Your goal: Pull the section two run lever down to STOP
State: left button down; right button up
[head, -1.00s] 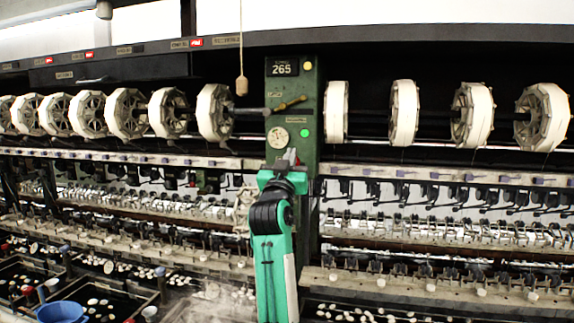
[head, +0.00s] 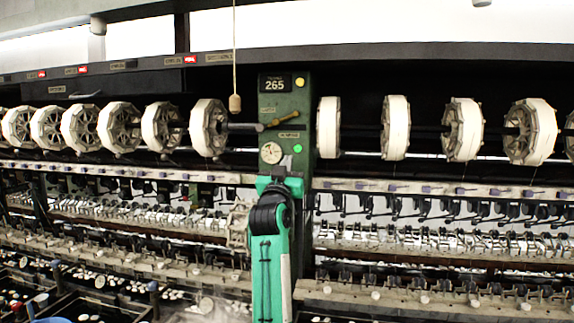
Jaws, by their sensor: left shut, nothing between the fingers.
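The green machine post (head: 303,170) carries a dark plate marked 265. Below the plate is a brass-coloured lever (head: 286,119), tilted with its free end up and to the right. I take it for the section two run lever; its small labels are too small to read. My left arm, green and black, rises in front of the post from below. My left gripper (head: 279,175) is shut and empty in front of the post, below the round gauge and below the lever, apart from the lever. The wrist partly hides the fingers. My right gripper is out of view.
A round white gauge (head: 271,153) and a green lamp (head: 297,148) sit under the lever. A cord with a wooden pull (head: 235,103) hangs left of the post. White reels (head: 208,127) flank the post. Basins with cocoons lie at the lower left.

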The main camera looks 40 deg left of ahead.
pick_arm(q)
jog(key=shift+f, duration=0.35)
jog(key=shift+s+d+f+b, duration=0.1)
jog(key=shift+s+f+b, duration=0.05)
jog(key=shift+f+b, duration=0.35)
jog(key=shift+s+d+f+b, duration=0.15)
jog(key=shift+s+f+b, duration=0.2)
jog(key=shift+f, duration=0.3)
jog(key=shift+s+d+f+b, duration=0.1)
jog(key=shift+d+f+b, duration=0.05)
jog(key=shift+f+b, duration=0.4)
jog(key=shift+f, duration=0.15)
